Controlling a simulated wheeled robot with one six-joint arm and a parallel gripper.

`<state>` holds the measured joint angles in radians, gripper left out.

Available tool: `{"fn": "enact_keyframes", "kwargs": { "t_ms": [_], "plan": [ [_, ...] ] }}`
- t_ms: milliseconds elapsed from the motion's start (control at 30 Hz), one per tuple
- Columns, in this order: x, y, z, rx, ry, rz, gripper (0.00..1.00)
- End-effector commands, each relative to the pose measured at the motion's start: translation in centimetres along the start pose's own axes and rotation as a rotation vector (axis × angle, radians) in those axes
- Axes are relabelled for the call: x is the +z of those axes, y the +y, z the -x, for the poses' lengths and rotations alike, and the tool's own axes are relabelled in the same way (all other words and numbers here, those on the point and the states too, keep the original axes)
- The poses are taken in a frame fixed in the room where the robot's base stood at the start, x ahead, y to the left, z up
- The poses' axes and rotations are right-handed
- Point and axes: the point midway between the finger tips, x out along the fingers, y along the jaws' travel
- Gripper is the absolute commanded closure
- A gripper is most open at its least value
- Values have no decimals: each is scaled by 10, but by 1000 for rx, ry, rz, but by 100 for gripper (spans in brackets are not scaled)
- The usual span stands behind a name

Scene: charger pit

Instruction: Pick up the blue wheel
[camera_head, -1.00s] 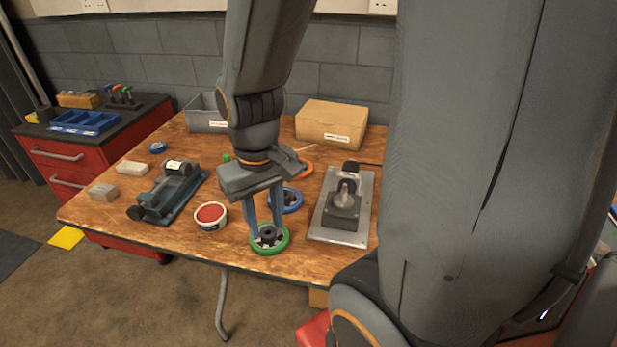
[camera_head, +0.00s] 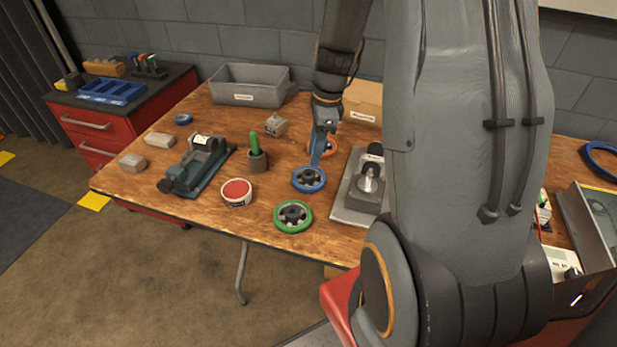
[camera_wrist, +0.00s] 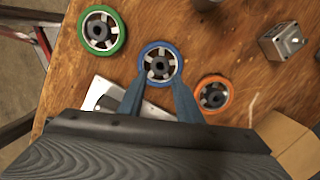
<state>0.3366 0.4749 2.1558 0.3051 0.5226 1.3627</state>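The blue wheel (camera_head: 309,181) lies flat on the wooden table, behind the green wheel (camera_head: 293,216). My gripper (camera_head: 316,162) hangs fingers down beside the far side of the blue wheel in the head view. I cannot tell whether the fingertips touch the wheel. An orange wheel (camera_wrist: 212,94) lies to the right in the wrist view, and the green wheel (camera_wrist: 101,31) to the left.
A metal-plated device (camera_head: 366,188) sits right of the wheels. A red-topped tub (camera_head: 236,191), a green-handled tool in a cup (camera_head: 257,160) and a blue-grey vise (camera_head: 197,167) stand left. A grey bin (camera_head: 250,87) and cardboard box (camera_head: 365,100) are at the back.

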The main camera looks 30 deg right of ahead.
Motion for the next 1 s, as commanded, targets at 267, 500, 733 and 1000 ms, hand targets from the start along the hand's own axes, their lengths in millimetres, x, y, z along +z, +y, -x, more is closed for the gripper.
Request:
{"fn": "enact_keyframes", "kwargs": {
  "t_ms": [267, 500, 733, 1000],
  "plan": [
    [1, 1, -25, 2, 0, 2, 68],
    [4, 1, -53, 4, 1, 3, 68],
    [3, 1, -72, 1, 1, 3, 68],
    [3, 0, -73, 0, 1, 4, 73]
  ]
}}
